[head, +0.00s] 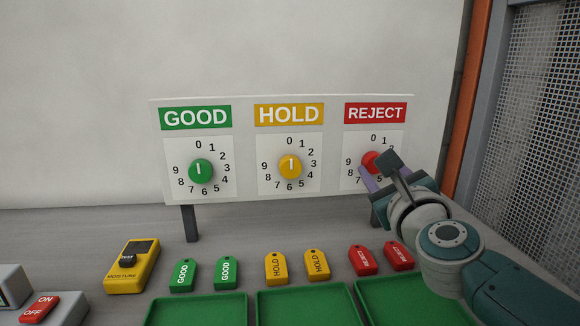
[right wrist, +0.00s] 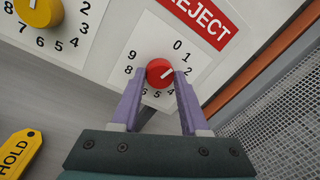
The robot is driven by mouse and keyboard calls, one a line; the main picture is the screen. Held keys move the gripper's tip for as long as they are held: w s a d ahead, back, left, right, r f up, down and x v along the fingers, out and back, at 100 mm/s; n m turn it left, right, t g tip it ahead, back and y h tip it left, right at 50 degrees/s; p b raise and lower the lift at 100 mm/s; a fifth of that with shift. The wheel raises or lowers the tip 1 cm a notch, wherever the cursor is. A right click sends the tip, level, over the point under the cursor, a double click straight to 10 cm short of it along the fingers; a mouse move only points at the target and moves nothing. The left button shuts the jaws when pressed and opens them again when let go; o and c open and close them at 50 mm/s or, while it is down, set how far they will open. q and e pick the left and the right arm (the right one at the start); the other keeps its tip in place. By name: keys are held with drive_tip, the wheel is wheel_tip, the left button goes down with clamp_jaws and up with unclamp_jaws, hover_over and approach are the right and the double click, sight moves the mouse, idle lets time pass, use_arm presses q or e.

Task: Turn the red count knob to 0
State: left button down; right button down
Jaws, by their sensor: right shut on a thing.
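The red count knob (right wrist: 160,72) sits on the dial under the red REJECT label (head: 375,113) at the right of the board. It also shows partly in the head view (head: 371,160). My right gripper (right wrist: 160,80) is shut on the red knob, with one purple finger on each side. The knob's white mark points up and right in the right wrist view, roughly to the side of 0 and 1; the exact number is hard to tell. In the head view my right gripper hides part of the dial's lower right. My left gripper is not in view.
The green GOOD knob (head: 201,172) and yellow HOLD knob (head: 290,167) are to the left on the same board (head: 245,150). Below lie several coloured tags, a yellow moisture meter (head: 133,266) and green trays (head: 307,305). A mesh panel (head: 545,130) stands at the right.

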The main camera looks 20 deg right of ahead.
drive_tip(key=shift+n+b, duration=0.3)
drive_tip(key=shift+n, duration=1.3)
drive_tip(key=shift+c, duration=2.1)
unclamp_jaws()
drive_tip(key=p+v, duration=0.1)
drive_tip(key=v, duration=0.9)
drive_tip(key=shift+f, duration=0.2)
drive_tip(key=shift+d, duration=0.1)
